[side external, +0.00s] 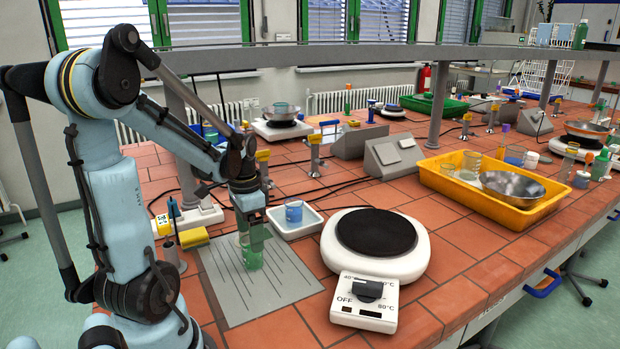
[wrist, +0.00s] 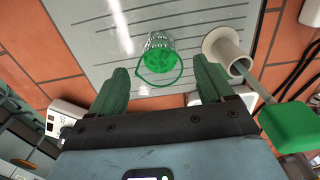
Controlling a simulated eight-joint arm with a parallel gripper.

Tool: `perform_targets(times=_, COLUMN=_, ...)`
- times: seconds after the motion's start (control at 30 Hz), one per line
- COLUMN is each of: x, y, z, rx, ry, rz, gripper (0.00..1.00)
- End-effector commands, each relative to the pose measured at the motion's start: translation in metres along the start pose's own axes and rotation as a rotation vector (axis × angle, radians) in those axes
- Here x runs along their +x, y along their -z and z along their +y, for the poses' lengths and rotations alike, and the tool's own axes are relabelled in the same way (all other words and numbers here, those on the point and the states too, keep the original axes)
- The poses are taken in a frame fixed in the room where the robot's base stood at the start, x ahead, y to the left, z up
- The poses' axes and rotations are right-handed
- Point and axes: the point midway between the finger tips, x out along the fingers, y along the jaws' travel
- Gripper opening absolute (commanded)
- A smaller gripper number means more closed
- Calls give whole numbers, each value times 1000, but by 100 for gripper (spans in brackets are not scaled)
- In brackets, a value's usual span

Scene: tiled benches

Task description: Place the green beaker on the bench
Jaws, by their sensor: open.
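The green beaker (side external: 251,256) stands upright on a grey lined mat (side external: 225,281) set into the tiled bench. In the wrist view the green beaker (wrist: 158,52) lies just past my fingertips, roughly midway between them, with white print on its wall. My gripper (side external: 249,224) points down just above the beaker, overlapping its top in the side view. In the wrist view my gripper (wrist: 162,74) has its two green fingers apart, with nothing clamped between them. Whether a finger touches the beaker cannot be told.
A white hotplate (side external: 377,235) stands right of the mat. A white tray (side external: 295,222) with a blue beaker (side external: 293,211) sits behind it. A yellow crate (side external: 492,189) holds a metal bowl. Bare tiles lie at the front right.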

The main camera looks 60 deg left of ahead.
Motion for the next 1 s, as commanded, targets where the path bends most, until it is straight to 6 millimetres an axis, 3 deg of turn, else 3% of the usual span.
perform_targets(times=0.3, x=-41, y=0, z=0, rx=0, ry=0, rz=0, gripper=80)
perform_targets(times=0.57, x=-58, y=0, z=1, rx=1, ry=1, rz=1, gripper=80)
perform_targets(times=0.67, x=-60, y=6, z=10, rx=5, ry=17, rz=19, gripper=80)
perform_targets(times=0.77, x=-62, y=21, z=33, rx=14, ry=56, rz=76, gripper=80)
perform_targets(times=1.0, x=-66, y=59, z=126, rx=20, ry=110, rz=353, gripper=80)
